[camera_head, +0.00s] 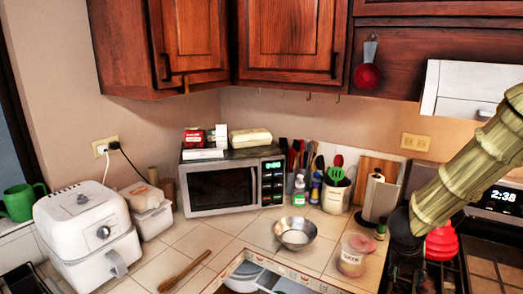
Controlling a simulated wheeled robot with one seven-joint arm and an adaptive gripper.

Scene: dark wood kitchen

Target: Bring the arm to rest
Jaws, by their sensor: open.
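My arm, with a bamboo-like surface, comes in from the right edge and slopes down to a dark joint. My gripper (410,277) is the dark shape below that joint, at the bottom right over the stove area. It is open, with nothing seen in it. Its fingers are hard to make out against the dark stove.
A red pot-like object (441,243) is close to the right of my gripper. A clear canister (353,254), paper towel holder (379,197) and metal bowl (295,233) stand left of it. A microwave (225,186) and white air fryer (88,237) are farther left.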

